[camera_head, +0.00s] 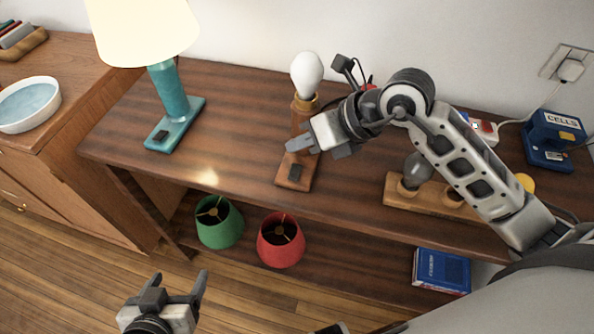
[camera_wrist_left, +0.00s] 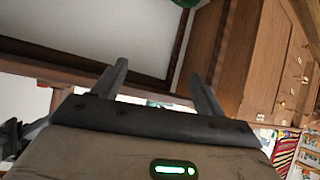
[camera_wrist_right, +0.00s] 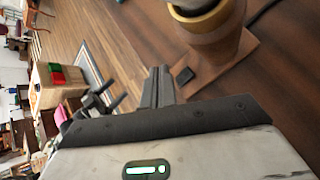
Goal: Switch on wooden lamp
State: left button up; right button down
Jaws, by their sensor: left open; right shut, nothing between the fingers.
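The wooden lamp (camera_head: 303,110) stands upright on the table without a shade. Its bulb (camera_head: 307,75) looks white; I cannot tell whether it is lit. A dark switch (camera_head: 294,172) sits on the front of its square base (camera_head: 284,182). The right wrist view shows the lamp's round body (camera_wrist_right: 215,32) and the switch (camera_wrist_right: 184,75). My right gripper (camera_head: 289,147) is shut and empty, in front of the lamp's stem and above its base. In its wrist view the closed fingers (camera_wrist_right: 160,80) are just left of the switch. My left gripper (camera_head: 179,280) is open and empty, low in front of the table.
A teal lamp (camera_head: 168,90) with a glowing cream shade stands left. A bulb holder (camera_head: 430,196) and a blue box (camera_head: 550,135) are to the right. Green (camera_head: 219,222) and red (camera_head: 281,240) shades and a blue book (camera_head: 441,270) are on the lower shelf.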

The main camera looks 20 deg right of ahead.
aim_at(295, 172)
jog(key=f+b, duration=0.1)
jog(key=f, duration=0.1)
jog(key=f+b, duration=0.1)
jog(key=f, duration=0.1)
jog(key=shift+w+d, duration=0.1)
jog(key=shift+w, duration=0.1)
jog(key=shift+w+f+b, duration=0.1)
jog(key=shift+f+b, duration=0.2)
jog(key=shift+b, duration=0.15)
pick_arm(q)
jog(key=shift+w+d+f+n+h, duration=0.15)
jog(key=shift+d+f+n+h, duration=0.15)
jog(key=shift+d+f+n, duration=0.15)
pick_arm(e)
jog(key=shift+f, duration=0.1)
pick_arm(q)
jog(key=shift+w+a+r, duration=0.1)
jog(key=shift+w, duration=0.05)
jog(key=shift+s, duration=0.2)
dwell(0.5)
jog(key=shift+f, duration=0.25)
